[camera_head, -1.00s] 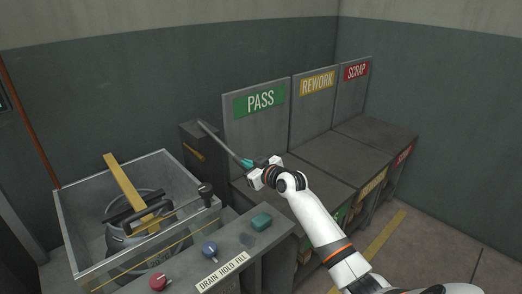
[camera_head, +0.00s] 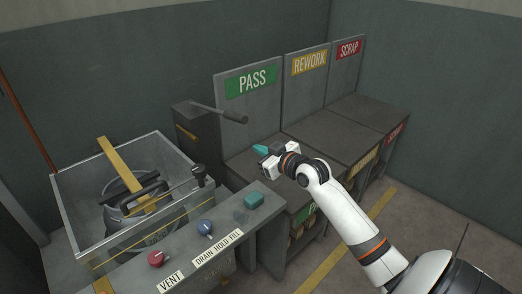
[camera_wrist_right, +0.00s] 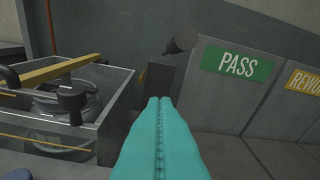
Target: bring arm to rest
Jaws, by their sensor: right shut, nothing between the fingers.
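My right arm comes in from the lower right in the head view. Its right gripper (camera_head: 262,150), with teal fingers, is over the near part of the bench below the PASS sign. In the right wrist view the teal fingers (camera_wrist_right: 160,105) are pressed together with nothing between them. Beyond them in the wrist view is a dark post with a lever (camera_wrist_right: 183,38). The same lever (camera_head: 218,113) sticks out to the right from the dark post (camera_head: 190,135) in the head view, apart from the gripper. My left gripper is not in view.
An open-topped tank (camera_head: 72,205) with a yellow bar (camera_head: 122,172) stands at left. The console in front has a red knob (camera_head: 156,259), a blue knob (camera_head: 205,227) and a teal button (camera_head: 254,200). Signs PASS (camera_head: 252,81), REWORK (camera_head: 309,62) and SCRAP (camera_head: 348,48) stand behind the bench.

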